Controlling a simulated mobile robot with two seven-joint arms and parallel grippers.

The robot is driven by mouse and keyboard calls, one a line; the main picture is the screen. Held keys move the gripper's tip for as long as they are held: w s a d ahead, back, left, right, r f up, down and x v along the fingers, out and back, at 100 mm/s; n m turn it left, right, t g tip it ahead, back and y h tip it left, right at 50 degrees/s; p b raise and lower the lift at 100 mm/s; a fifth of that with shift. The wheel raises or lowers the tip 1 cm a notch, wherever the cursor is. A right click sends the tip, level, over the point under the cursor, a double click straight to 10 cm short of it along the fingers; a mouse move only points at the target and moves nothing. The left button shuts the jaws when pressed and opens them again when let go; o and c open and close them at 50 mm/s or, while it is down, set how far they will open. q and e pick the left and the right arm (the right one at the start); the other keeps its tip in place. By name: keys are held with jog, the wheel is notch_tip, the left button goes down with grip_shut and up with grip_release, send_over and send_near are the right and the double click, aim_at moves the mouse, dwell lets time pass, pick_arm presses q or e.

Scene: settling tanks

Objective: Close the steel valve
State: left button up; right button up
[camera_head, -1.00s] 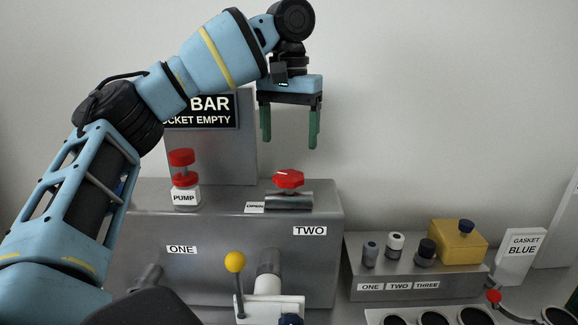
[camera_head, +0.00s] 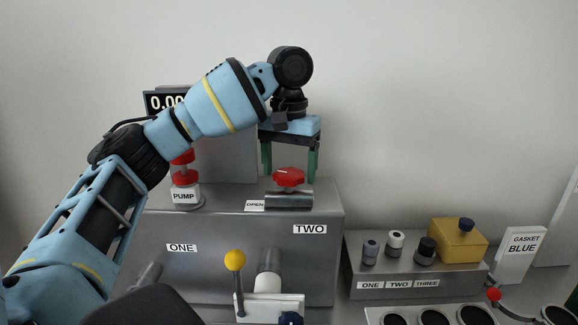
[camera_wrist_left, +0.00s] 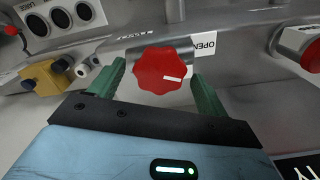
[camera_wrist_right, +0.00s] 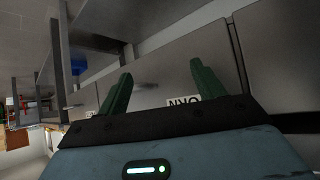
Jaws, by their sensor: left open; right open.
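The steel valve is a short steel cylinder (camera_head: 290,201) with a red lobed knob (camera_head: 289,176), on top of the grey metal box. An OPEN label (camera_head: 255,205) stands at its left end. My left gripper (camera_head: 290,171) points down over the knob, open, one finger at either side. In the left wrist view the red knob (camera_wrist_left: 160,68) lies between the spread fingers, with a white pointer mark on it. A gap shows beside the knob; contact is not clear. My right gripper (camera_wrist_right: 160,85) is open and empty, in front of grey panels, and out of the head view.
A red-capped PUMP knob (camera_head: 185,178) stands left of the valve, partly behind my left arm. A display (camera_head: 165,102) reads 0.00 in part. In front are a yellow-ball lever (camera_head: 235,260) and a white pipe piece. A panel with knobs and a yellow box (camera_head: 458,244) stands right.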

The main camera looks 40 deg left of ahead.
pick_arm(q)
jog(key=c, duration=1)
jog(key=m, duration=1.3)
jog(key=shift+m, duration=0.3)
dwell(0.4)
jog(key=o, duration=1)
